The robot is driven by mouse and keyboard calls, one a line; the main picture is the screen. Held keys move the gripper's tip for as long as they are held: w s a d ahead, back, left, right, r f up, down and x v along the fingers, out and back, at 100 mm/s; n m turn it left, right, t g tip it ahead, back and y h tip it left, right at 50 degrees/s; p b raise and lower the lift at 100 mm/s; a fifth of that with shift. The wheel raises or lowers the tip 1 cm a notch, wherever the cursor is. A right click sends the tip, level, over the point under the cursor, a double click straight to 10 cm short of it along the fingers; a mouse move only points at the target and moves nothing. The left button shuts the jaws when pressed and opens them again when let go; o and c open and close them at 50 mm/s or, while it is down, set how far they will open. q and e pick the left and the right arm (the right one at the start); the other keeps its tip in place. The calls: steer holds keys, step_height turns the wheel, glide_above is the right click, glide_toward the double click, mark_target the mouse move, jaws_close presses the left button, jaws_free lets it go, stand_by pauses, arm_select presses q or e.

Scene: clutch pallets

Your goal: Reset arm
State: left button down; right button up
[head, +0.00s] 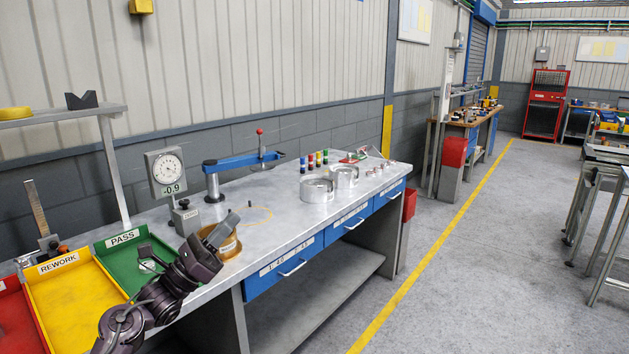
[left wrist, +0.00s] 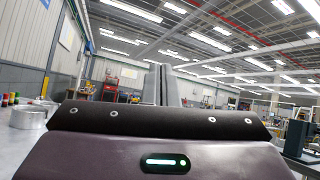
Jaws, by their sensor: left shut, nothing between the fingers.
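My left arm comes in from the lower left in the head view. Its gripper (head: 229,225) is above the near part of the grey workbench (head: 280,230), in front of a brass-coloured round part (head: 231,250) that it partly hides. The fingers are together with nothing between them. In the left wrist view the grey fingers (left wrist: 160,84) stand upright side by side, pointing toward the hall and ceiling. My right gripper is in neither view.
Left on the bench are a green PASS tray (head: 128,262), a yellow REWORK tray (head: 78,290) and a red tray (head: 15,320). A dial gauge (head: 167,175) and a blue-armed fixture (head: 240,163) stand behind. Metal rings (head: 317,188) lie farther right. The floor aisle is clear.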

arm_select(q)
steer(key=w+a+f+m+t+y, duration=0.2)
steer(key=w+a+f+m+y, duration=0.25)
steer(key=a+m+y, duration=0.8)
steer(key=w+a+f+m+t+y, duration=0.1)
steer(key=w+a+f+m+y, duration=0.6)
steer(key=m, duration=1.1)
steer(key=s+d+f+g+y, duration=0.15)
steer(key=s+f, duration=0.25)
steer(key=f, duration=0.8)
steer(key=s+d+f+g, duration=0.2)
steer(key=s+f+g, duration=0.1)
steer(key=f, duration=0.9)
steer(key=s+d+f+g, duration=0.2)
steer(key=s+f+g, duration=0.1)
steer(key=s+f, duration=1.05)
steer(key=s+d+f+g, duration=0.2)
steer(key=s+f+g, duration=0.2)
steer(key=s+f, duration=0.9)
steer(key=s+d+f+g, duration=0.2)
steer(key=s+f, duration=0.3)
steer(key=s, duration=0.6)
steer(key=s+d+f+g, duration=0.1)
steer(key=s+f+g, duration=0.1)
steer(key=s+f, duration=0.4)
steer(key=s+d+f+g+h, duration=0.1)
steer(key=s+f, duration=0.5)
steer(key=s, duration=1.1)
steer(key=shift+d+g, duration=0.55)
steer(key=shift+d, duration=0.3)
